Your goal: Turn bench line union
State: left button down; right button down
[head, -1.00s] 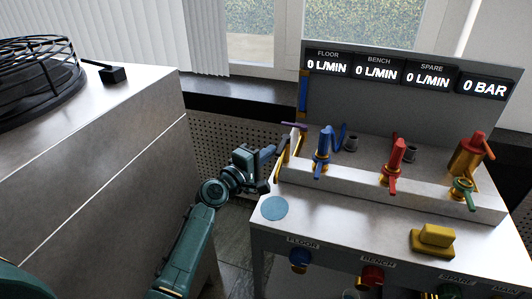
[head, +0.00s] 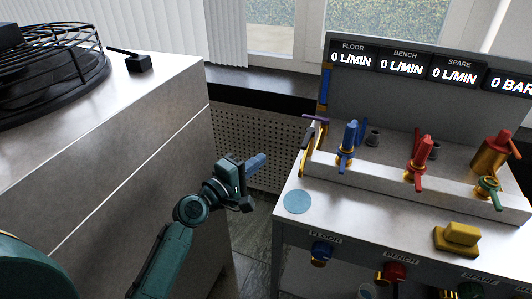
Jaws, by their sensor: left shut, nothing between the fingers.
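The bench line fitting (head: 391,272) is a red and brass knob under the BENCH label on the stand's front, near the bottom of the head view. A red-handled valve (head: 421,160) stands above it on the raised ledge. My left gripper (head: 257,162) is shut and empty. It is in the air left of the stand, apart from the red fitting and the valves. My right gripper is not in view.
The stand (head: 345,210) also has a blue FLOOR fitting (head: 321,252), a blue valve (head: 348,145), a green valve (head: 489,187) and a yellow block (head: 458,238). The displays read zero. A grey cabinet (head: 120,150) fills the left, with a gap between.

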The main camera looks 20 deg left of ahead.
aim_at(379, 280)
jog(key=k+l, duration=0.25)
jog(key=k, duration=0.2)
jog(key=k+l, duration=0.25)
jog(key=k, duration=0.25)
